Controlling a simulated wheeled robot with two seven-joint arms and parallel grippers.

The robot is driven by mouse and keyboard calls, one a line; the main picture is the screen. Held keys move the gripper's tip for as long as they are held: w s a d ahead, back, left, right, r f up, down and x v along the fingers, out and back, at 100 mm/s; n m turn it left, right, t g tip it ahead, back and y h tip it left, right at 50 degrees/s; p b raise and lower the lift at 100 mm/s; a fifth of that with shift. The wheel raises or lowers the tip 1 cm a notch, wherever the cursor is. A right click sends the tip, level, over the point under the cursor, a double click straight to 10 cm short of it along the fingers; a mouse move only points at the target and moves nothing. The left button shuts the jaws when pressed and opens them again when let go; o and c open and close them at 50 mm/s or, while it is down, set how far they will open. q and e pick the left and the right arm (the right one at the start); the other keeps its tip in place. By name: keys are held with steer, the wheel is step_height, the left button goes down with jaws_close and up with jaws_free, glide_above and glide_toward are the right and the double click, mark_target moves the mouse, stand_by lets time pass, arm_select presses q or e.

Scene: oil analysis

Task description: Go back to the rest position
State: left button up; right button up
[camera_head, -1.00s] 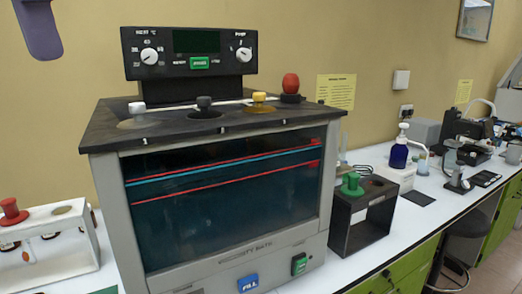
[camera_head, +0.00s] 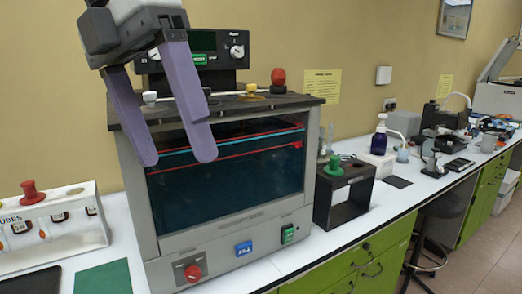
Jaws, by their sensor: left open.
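My left gripper (camera_head: 178,160) comes in from the upper left with two purple fingers pointing down. The fingers are apart and nothing is between them. It hangs in front of the viscosity bath (camera_head: 225,203), a grey box with a dark top and a dark window crossed by red and blue lines. The gripper hides part of the bath's control panel and window. A white knob, a yellow knob (camera_head: 251,89) and a red knob (camera_head: 278,77) stand on the bath's top. My right gripper does not show.
A white tube rack (camera_head: 50,225) with a red knob stands at the left, near a green mat (camera_head: 103,277). A black stand (camera_head: 343,192) with a green knob (camera_head: 333,166) is right of the bath. A blue bottle (camera_head: 379,135) and lab instruments stand farther right.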

arm_select(q)
steer(key=s+d+f+n+g+h, duration=0.1)
steer(key=d+f+n+h, duration=0.2)
steer(key=d+f+h, duration=0.45)
steer(key=d+f+n+g+h, duration=0.15)
steer(key=d+h, duration=0.35)
steer(key=d, duration=0.5)
steer(key=s+d+f+n+g+h, duration=0.1)
steer(key=d+f+n+h, duration=0.2)
steer(key=d+f+h, duration=0.45)
steer(key=w+a+f+n+t+y, duration=0.45)
steer(key=w+f+n+t, duration=0.4)
steer(key=n+t, duration=0.85)
steer(key=a+f+n+t+y, duration=0.1)
steer(key=a+f+n+y, duration=0.35)
steer(key=f, duration=0.35)
steer(key=a+f+n+t+y, duration=0.2)
steer(key=a+f+n+y, duration=0.25)
steer(key=f, duration=0.25)
steer(key=s+a+f+n+g+y, duration=0.3)
steer(key=s+a+f, duration=0.5)
steer(key=s+f, duration=0.2)
steer(key=s+a+f+n+g+y, duration=0.3)
steer(key=s+a+f, duration=0.6)
steer(key=f, duration=0.5)
steer(key=shift+s+a+f+g+y, duration=0.2)
steer(key=shift+s+g+y, duration=0.35)
steer(key=shift+y, duration=0.1)
steer(key=shift+n, duration=0.25)
